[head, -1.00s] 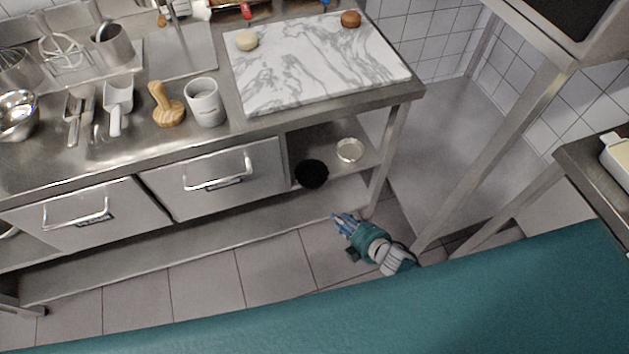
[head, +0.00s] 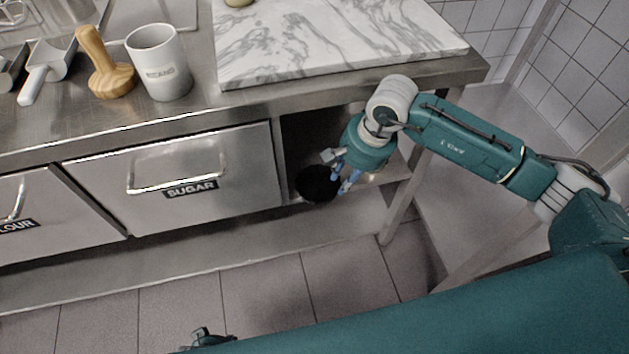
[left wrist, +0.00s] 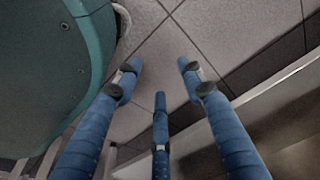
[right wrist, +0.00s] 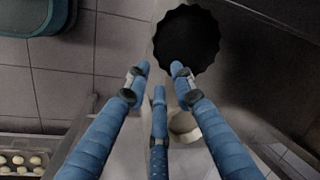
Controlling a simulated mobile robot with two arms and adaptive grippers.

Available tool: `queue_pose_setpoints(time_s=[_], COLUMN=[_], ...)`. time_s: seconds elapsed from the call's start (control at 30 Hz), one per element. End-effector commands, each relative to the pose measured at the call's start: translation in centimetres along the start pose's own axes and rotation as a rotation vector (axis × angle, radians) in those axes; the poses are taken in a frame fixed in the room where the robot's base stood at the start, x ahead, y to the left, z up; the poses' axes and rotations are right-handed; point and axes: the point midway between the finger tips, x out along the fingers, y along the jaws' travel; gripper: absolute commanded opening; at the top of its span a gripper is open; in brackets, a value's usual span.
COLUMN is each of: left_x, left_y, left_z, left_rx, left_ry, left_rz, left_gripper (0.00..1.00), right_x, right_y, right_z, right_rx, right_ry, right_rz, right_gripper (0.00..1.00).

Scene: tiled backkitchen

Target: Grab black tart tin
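The black tart tin (head: 315,184) is a dark round tin on the open shelf under the counter, right of the SUGAR drawer. In the right wrist view its fluted black shape (right wrist: 187,40) lies just beyond my fingertips. My right gripper (head: 343,183) is at the tin's right side in the head view; its fingers (right wrist: 158,75) are spread with nothing between them. I cannot tell whether a finger touches the tin. My left gripper's fingers (left wrist: 160,75) are spread and empty over the floor tiles; only a dark piece at the head view's bottom edge may belong to it.
A pale round tin (right wrist: 184,123) sits near the black one, partly behind my fingers. The counter with its marble slab (head: 330,40) overhangs the shelf. The SUGAR drawer (head: 180,175) borders it on the left and a steel leg (head: 402,195) on the right.

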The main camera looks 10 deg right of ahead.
Motion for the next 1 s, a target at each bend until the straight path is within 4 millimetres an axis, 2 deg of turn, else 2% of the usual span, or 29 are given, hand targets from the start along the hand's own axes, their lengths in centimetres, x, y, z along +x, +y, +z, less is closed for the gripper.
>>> queue_pose_setpoints(time_s=[0.13,0.37,0.6,0.73,0.93,1.0], left_x=[-0.1,-0.6,-1.4,-1.7,-1.7,-1.7], left_y=[0.0,-0.1,-0.1,-0.1,-0.1,-0.1], left_z=[-0.2,-0.8,-1.6,-1.7,-1.7,-1.7], left_rx=[0.0,-0.001,-0.002,-0.003,-0.003,-0.003], left_ry=[0.001,0.007,0.013,0.013,0.012,0.011], left_rz=[0.0,-0.001,-0.002,-0.002,-0.002,-0.002], left_gripper=[0.4,0.4,0.4,0.4,0.4,0.4], right_x=[0.7,3.3,6.7,7.4,7.4,7.4], right_y=[0.3,0.2,0.2,0.2,0.2,0.2], right_z=[-0.4,-0.4,-0.5,-0.5,-0.5,-0.5], right_rx=[-0.02,-0.016,-0.014,-0.015,-0.015,-0.015], right_ry=[0.019,0.017,0.016,0.017,0.018,0.018], right_rz=[0.01,0.008,0.007,0.006,0.006,0.006], right_gripper=[0.24,0.24,0.24,0.24,0.24,0.1])
